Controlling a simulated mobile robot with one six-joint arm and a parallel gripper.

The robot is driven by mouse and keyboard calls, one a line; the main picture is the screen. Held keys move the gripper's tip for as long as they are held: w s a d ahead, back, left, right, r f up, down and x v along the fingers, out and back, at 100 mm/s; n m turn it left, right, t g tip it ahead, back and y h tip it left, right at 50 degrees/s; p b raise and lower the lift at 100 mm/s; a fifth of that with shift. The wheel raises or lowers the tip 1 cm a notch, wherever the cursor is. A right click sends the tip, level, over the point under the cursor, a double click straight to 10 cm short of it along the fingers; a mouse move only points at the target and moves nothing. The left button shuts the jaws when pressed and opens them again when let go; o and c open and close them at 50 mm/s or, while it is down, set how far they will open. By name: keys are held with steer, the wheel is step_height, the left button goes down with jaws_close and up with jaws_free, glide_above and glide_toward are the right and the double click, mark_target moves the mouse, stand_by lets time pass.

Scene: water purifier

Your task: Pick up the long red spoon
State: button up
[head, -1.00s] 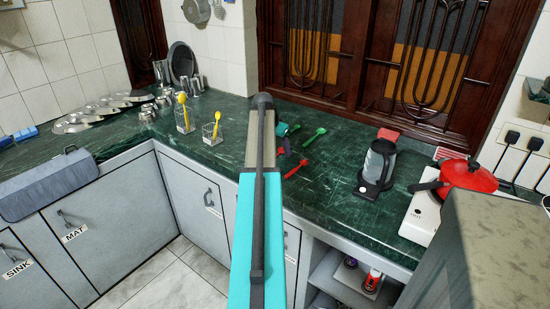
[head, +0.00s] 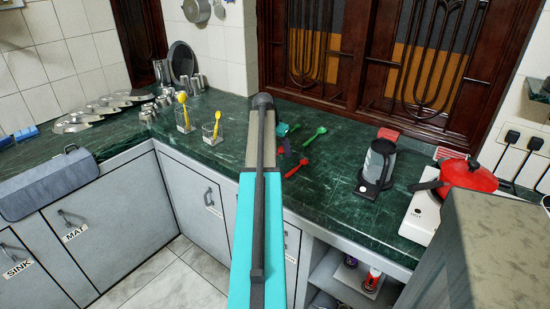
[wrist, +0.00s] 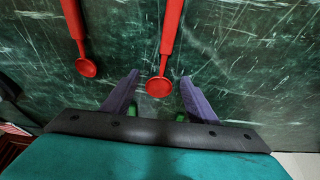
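Two red spoons lie on the green counter in the wrist view. One red spoon (wrist: 171,35) has its round end between my finger tips; the other (wrist: 79,38) lies to the left, outside the fingers. Both run out of the top of that view, so I cannot tell which is longer. My gripper (wrist: 160,78) is open, its purple fingers on either side of the nearer spoon's end. Contact is not clear.
A green spoon (head: 314,135) lies farther back on the counter. Yellow spoons (head: 183,108) stand in small holders to the left. A kettle (head: 377,162) and a red pot (head: 467,176) on a white stove stand to the right. The counter between spoons and kettle is clear.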

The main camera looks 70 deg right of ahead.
mark_target(279, 153)
steer(key=c, duration=1.1)
steer(key=shift+r, duration=0.1)
steer(key=shift+r+b, duration=0.3)
steer(key=shift+r, duration=1.35)
steer(key=s+a, duration=0.1)
steer(key=a, duration=0.4)
steer(key=s+a+r, duration=0.1)
steer(key=s+a, duration=0.1)
steer(key=a, duration=0.3)
steer(key=s+a+b, duration=0.1)
steer(key=s+a, duration=0.1)
steer(key=a, duration=0.3)
steer(key=shift+s+r, duration=0.15)
steer(key=shift+r, duration=0.2)
